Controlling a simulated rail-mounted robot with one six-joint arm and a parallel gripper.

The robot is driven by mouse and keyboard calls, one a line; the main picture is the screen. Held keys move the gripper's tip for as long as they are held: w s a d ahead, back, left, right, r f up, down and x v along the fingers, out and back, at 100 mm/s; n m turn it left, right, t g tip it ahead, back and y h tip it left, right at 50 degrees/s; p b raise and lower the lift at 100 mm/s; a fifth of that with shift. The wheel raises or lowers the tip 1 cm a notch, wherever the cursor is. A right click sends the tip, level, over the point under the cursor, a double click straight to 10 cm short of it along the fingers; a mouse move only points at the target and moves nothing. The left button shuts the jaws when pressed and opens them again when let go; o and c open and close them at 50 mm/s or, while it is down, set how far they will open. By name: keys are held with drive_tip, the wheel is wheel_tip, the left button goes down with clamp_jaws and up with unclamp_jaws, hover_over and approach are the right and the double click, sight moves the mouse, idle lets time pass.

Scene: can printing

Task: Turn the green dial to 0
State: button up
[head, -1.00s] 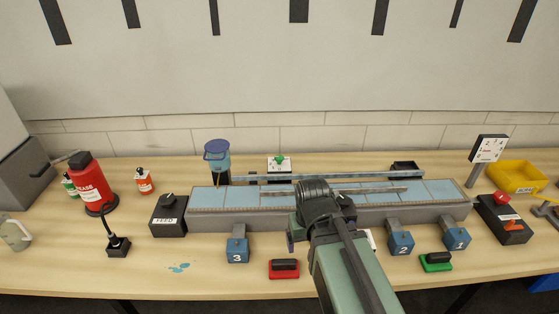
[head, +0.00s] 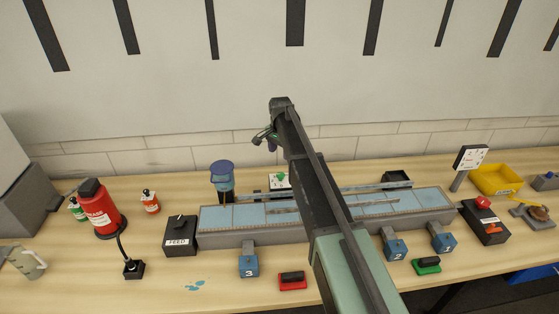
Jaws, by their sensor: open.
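The green dial (head: 281,177) sits on a small white panel (head: 275,184) behind the conveyor. It is small here, the arm stands close to its right side in the picture, and its setting cannot be read. My gripper (head: 262,138) shows up and to the left of the arm's end, above the dial in the picture and apart from it. It is open, and I see nothing held in it. The blue-topped cylinder beside the dial stands further left.
The blue-belted conveyor (head: 240,217) with its rails runs across the table in front of the dial. The blue cylinder (head: 222,180) and a black box (head: 396,178) flank the dial. The FEED box (head: 181,236) and red bottle (head: 101,210) stand left, a yellow bin (head: 497,181) right.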

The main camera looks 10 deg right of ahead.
sight(281, 174)
drive_tip(key=f+m+b, duration=0.1)
drive_tip(key=f+b, duration=0.2)
drive_tip(key=f+m+b, duration=0.1)
drive_tip(key=f+b, duration=0.3)
drive_tip(key=f+m+b, duration=0.1)
drive_tip(key=f+b, duration=0.3)
drive_tip(key=shift+w+d+f, duration=0.15)
drive_tip(key=shift+w+f, duration=0.1)
drive_tip(key=shift+r, duration=0.1)
drive_tip(key=shift+r, duration=0.1)
drive_tip(key=shift+c, duration=0.3)
drive_tip(key=c, duration=0.9)
drive_tip(key=shift+o, duration=0.2)
